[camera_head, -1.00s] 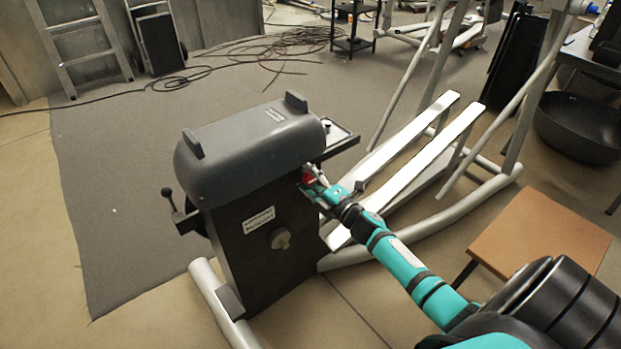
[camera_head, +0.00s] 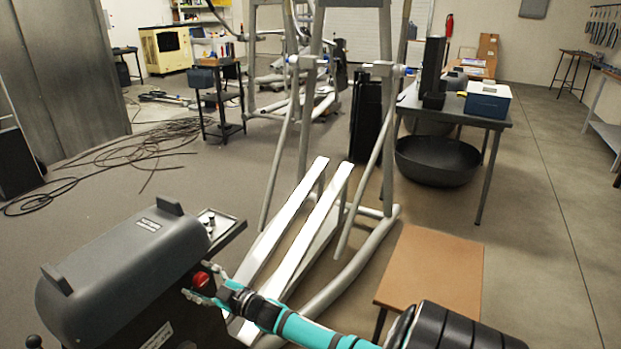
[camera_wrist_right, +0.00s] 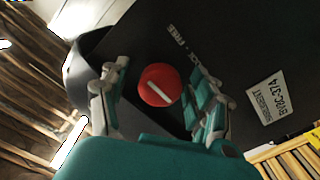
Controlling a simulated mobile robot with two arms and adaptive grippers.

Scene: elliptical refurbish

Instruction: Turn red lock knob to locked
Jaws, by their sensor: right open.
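The red lock knob (camera_head: 201,281) is on the side of the dark machine housing (camera_head: 120,275), under its grey rounded cover. In the right wrist view the red knob (camera_wrist_right: 159,85) is round with a pale bar across its face, tilted diagonally. My right gripper (camera_head: 205,288) is at the knob. In the wrist view its two fingers (camera_wrist_right: 158,98) stand apart, one on each side of the knob, with a visible gap on both sides. Printed lettering beside the knob is partly covered by a finger. My left gripper is not in view.
A small tray (camera_head: 220,228) projects from the housing near my right arm. Long white rails (camera_head: 300,215) of a tubular frame lie beyond it. A brown-topped low table (camera_head: 437,268) stands right of my arm.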

